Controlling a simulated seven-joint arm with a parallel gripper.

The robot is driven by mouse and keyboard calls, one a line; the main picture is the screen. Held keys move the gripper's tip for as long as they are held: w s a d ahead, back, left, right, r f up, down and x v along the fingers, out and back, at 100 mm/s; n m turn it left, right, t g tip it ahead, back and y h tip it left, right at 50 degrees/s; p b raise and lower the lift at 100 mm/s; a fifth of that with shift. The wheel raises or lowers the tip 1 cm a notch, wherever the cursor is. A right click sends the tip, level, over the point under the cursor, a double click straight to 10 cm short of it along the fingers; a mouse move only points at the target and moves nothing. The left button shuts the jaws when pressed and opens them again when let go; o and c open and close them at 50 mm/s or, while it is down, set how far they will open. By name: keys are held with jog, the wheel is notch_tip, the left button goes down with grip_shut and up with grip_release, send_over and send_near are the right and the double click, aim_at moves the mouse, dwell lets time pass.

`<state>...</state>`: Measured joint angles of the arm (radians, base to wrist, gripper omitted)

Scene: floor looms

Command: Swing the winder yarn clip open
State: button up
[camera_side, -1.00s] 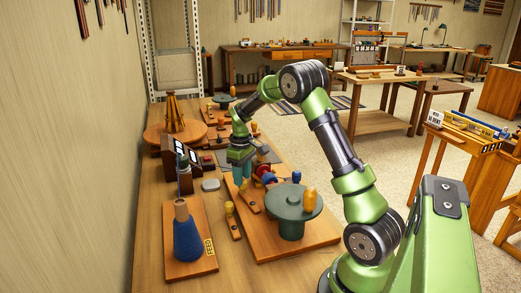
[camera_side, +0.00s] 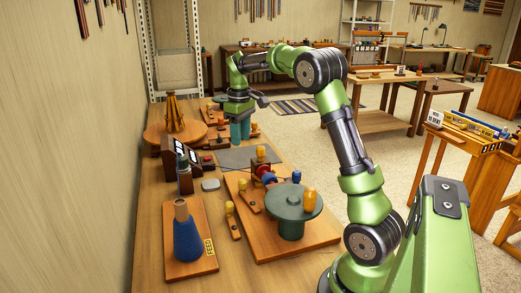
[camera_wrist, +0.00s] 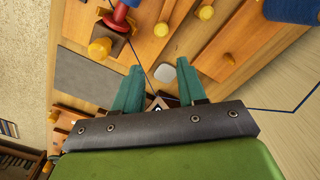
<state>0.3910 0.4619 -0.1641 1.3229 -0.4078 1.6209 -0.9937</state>
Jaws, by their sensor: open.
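The winder (camera_side: 270,240) is a wooden board on the bench with a green round disc (camera_side: 290,203) bearing a yellow knob. A small wooden piece with a yellow peg (camera_side: 241,186), possibly the yarn clip, lies at the board's left side. It seems to show in the wrist view as a yellow peg (camera_wrist: 161,29). I cannot tell whether the clip is open or closed. My gripper (camera_side: 240,145) is open and empty, above the bench beyond the winder's far end.
A dark block with a yellow knob (camera_side: 261,152) stands at the winder's far end, beside a grey mat (camera_side: 235,157). A blue yarn cone (camera_side: 187,238) stands on a board at front left. Another wooden piece with a yellow peg (camera_side: 230,209) lies between. A thin dark yarn crosses the wrist view.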

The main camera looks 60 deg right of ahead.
aim_at(243, 186)
jog(key=shift+c, duration=0.9)
jog(key=a, duration=0.2)
jog(key=w+a+f+n, duration=0.1)
jog(key=a, duration=0.2)
jog(key=w+a+f+n, duration=0.1)
jog(key=a, duration=0.1)
jog(key=shift+a+g+h, duration=0.15)
jog(key=shift+g+h, duration=0.15)
jog(key=shift+g, duration=0.1)
grip_shut()
jog(key=a+f+m+h, duration=0.4)
jog(key=a+f+h, duration=0.1)
jog(key=a, duration=0.2)
jog(key=d+f+m, duration=0.2)
jog(key=w+d+f+m+h, duration=0.1)
jog(key=d+f, duration=0.1)
jog(key=f, duration=0.1)
jog(key=d+f+m+t, duration=0.1)
jog(key=d+f+m, duration=0.1)
jog(key=f, duration=0.1)
jog(key=shift+w+d+m+h, duration=0.3)
jog(key=shift+h, duration=0.1)
jog(key=s+d, duration=0.1)
jog(key=d, duration=0.2)
jog(key=shift+s+f, duration=0.2)
jog(key=shift+s, duration=0.15)
jog(key=shift+s+d, duration=0.25)
jog(key=shift+d, duration=0.1)
